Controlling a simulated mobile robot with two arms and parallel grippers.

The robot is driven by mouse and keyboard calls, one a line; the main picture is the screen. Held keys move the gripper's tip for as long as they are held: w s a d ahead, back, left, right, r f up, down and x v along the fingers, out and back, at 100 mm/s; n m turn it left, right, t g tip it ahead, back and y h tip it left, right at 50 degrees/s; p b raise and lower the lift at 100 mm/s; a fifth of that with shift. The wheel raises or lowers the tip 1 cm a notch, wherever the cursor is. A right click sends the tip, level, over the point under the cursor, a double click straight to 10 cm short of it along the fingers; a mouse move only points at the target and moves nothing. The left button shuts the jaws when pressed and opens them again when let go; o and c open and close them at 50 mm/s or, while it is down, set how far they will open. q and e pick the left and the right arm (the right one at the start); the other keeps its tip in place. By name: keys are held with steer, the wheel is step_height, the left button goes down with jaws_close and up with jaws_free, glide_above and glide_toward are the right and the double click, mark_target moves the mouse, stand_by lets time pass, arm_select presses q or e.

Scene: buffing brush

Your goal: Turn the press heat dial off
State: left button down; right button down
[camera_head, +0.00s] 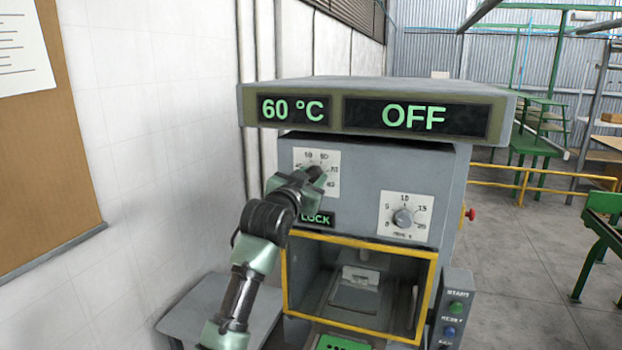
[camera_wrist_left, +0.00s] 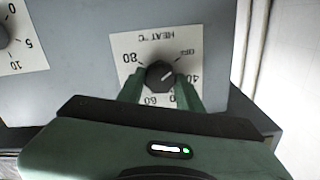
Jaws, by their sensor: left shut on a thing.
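The press (camera_head: 460,165) stands ahead, with a grey body and a top display reading "60 °C" and "OFF". The heat dial (camera_wrist_left: 160,75) is a dark knob on a white plate marked "HEAT °C", seen upside down in the left wrist view. My left gripper (camera_wrist_left: 160,82) is shut on the heat dial, one green finger on each side. In the head view my left gripper (camera_head: 317,172) covers most of the dial. My right gripper is not in view.
A second dial (camera_head: 403,218) sits to the right on the press front. Below is a yellow-framed opening (camera_head: 360,242). A button box (camera_head: 455,308) is at the lower right. A white wall (camera_head: 150,130) stands close on the left.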

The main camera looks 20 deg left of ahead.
arm_select(q)
steer(key=shift+f, duration=0.3)
steer(key=c, duration=1.2)
jaws_free()
steer(key=shift+c, duration=0.2)
steer(key=o, duration=0.3)
steer(key=shift+r, duration=0.15)
steer(key=shift+s, duration=0.15)
steer(key=shift+s+b, duration=0.25)
steer(key=shift+b, duration=0.1)
steer(key=s+b, duration=0.3)
steer(key=s, duration=0.4)
steer(key=shift+a, duration=0.15)
